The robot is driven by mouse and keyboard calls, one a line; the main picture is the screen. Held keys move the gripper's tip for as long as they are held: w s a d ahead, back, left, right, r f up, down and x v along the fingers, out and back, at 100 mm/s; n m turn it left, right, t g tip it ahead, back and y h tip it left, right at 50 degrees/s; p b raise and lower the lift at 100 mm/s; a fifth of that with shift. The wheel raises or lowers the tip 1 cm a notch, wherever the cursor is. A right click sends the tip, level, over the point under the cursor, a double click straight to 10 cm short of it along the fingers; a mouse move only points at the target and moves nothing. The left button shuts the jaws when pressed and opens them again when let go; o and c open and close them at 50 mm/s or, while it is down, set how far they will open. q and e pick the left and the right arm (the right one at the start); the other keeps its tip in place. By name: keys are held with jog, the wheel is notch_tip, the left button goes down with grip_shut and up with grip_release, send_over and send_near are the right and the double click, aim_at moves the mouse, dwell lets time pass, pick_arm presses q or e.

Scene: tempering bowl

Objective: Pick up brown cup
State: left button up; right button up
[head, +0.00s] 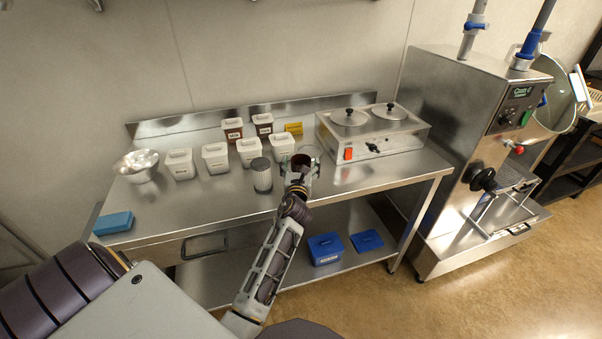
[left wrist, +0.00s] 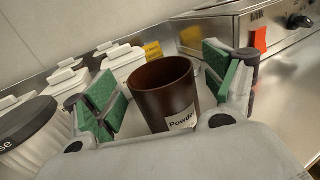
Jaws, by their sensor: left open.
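The brown cup (left wrist: 165,92) stands upright in the left wrist view, with a white label reading "Powder". In the head view the cup (head: 300,160) stands on the steel table, partly hidden by my gripper. My left gripper (head: 301,170) is open around the cup. In the left wrist view its green-padded fingers (left wrist: 165,85) are on either side of the cup, with a visible gap at each side. My right gripper is not in view.
A ribbed grey canister (head: 261,176) stands just left of the gripper. Several white lidded containers (head: 215,157) line the table behind. A steel warmer (head: 375,135) with two lids stands to the right. A metal bowl (head: 138,166) and a blue block (head: 113,223) are at the left.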

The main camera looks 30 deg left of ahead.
pick_arm(q)
jog(key=shift+x, duration=0.9)
jog(key=c, duration=1.5)
jog(key=shift+r, duration=0.1)
jog(key=shift+r+p, duration=0.4)
jog(key=shift+r, duration=0.7)
notch_tip(320, 180, up, 8)
jog(key=p, duration=0.2)
send_over(301, 155)
jog(key=v, duration=0.3)
jog(key=shift+d+f, duration=0.1)
jog(key=shift+f, duration=0.05)
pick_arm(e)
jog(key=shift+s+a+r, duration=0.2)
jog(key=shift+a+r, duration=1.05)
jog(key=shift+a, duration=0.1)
